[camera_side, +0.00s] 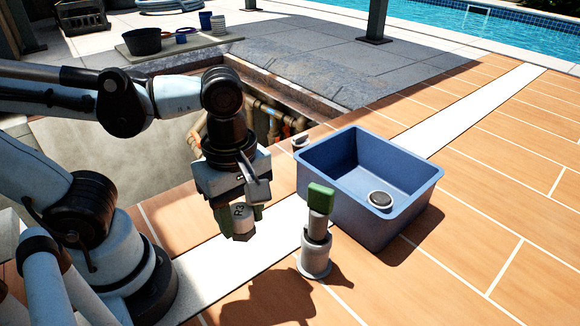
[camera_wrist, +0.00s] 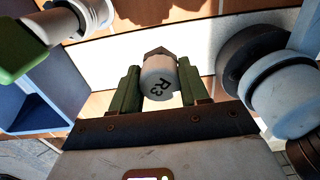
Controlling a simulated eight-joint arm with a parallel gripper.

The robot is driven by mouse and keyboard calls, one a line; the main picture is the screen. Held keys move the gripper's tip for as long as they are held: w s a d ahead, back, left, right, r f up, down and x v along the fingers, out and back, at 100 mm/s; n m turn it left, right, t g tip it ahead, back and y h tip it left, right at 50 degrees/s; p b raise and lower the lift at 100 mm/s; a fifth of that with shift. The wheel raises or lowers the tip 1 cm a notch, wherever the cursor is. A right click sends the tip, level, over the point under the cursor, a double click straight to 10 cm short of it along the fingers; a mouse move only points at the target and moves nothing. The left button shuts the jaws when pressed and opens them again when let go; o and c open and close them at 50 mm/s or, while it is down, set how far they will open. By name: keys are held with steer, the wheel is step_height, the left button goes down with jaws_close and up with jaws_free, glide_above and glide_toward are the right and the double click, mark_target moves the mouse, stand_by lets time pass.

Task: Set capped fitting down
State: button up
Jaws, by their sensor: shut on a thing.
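My gripper (camera_side: 240,218) is shut on a small grey-white fitting (camera_side: 241,228) marked "R3", with a dark faceted end pointing down. The fitting hangs above the tiled floor, left of a standing grey fitting with a green top. In the wrist view, the held fitting (camera_wrist: 159,80) sits between the green finger pads of my gripper (camera_wrist: 155,88). The green-topped fitting (camera_side: 316,247) stands upright on the tiles in front of the blue bin; its top also shows in the wrist view (camera_wrist: 25,45).
A blue bin (camera_side: 420,190) holds a round grey-capped piece (camera_side: 380,200). Another small grey piece (camera_side: 300,142) is partly hidden behind the bin. An open pit with pipes (camera_side: 275,122) lies behind my gripper. The tiles right of the bin are clear.

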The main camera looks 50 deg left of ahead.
steer(key=a+f+n, duration=0.2)
steer(key=a+n, duration=0.1)
steer(key=a, duration=0.3)
steer(key=a+f+n, duration=0.2)
steer(key=a+n, duration=0.1)
steer(key=a, duration=0.4)
steer(key=a+f+n, duration=0.2)
steer(key=a, duration=0.4)
steer(key=shift+a+f+n, duration=0.2)
steer(key=shift+f+n, duration=0.05)
steer(key=shift+n, duration=0.15)
steer(key=shift+f, duration=2)
steer(key=shift+w+f, duration=0.1)
steer(key=o, duration=1.1)
